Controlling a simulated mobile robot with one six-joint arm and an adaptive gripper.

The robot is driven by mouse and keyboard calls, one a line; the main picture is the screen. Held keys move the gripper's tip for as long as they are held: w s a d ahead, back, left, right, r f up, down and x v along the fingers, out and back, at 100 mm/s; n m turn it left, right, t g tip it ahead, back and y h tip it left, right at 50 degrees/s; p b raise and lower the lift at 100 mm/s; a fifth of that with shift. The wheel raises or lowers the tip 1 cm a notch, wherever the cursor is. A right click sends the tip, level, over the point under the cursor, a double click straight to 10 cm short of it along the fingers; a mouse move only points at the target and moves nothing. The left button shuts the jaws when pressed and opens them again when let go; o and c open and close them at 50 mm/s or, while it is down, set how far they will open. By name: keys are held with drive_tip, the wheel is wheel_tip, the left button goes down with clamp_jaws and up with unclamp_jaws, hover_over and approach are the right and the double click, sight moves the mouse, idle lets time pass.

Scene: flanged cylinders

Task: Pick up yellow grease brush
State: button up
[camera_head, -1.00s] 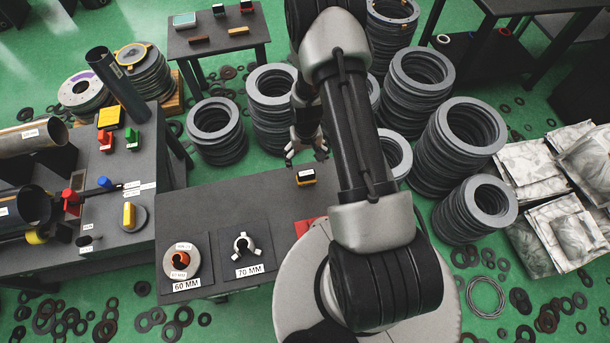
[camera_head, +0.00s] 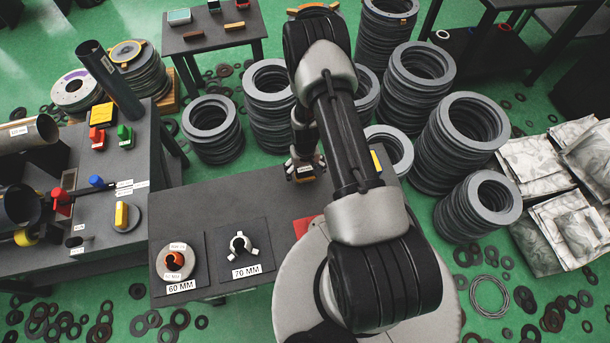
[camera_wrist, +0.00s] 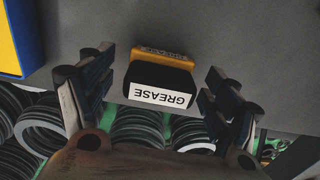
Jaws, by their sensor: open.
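The yellow grease brush (camera_wrist: 160,72) is a small block with a yellow body, a black face and a white GREASE label. In the wrist view it sits on the dark grey table between the two fingers of my gripper (camera_wrist: 158,82). The fingers are spread wide, with a visible gap on each side of the brush. In the head view the brush (camera_head: 305,178) is partly hidden by my gripper (camera_head: 304,166), which is right over it at the table's back edge.
A yellow and blue object (camera_wrist: 16,38) lies to one side in the wrist view. The front of the table holds plates marked 60 MM (camera_head: 180,287) and 70 MM (camera_head: 247,271). Stacks of grey flanged rings (camera_head: 213,125) stand behind the table. The middle of the tabletop is clear.

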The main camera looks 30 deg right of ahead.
sight(305, 169)
drive_tip(key=shift+c, duration=0.2)
drive_tip(key=c, duration=1.2)
drive_tip(key=shift+r, duration=0.15)
wheel_tip(305, 169, up, 20)
drive_tip(key=p, duration=0.5)
drive_tip(key=o, duration=0.6)
drive_tip(key=c, duration=0.4)
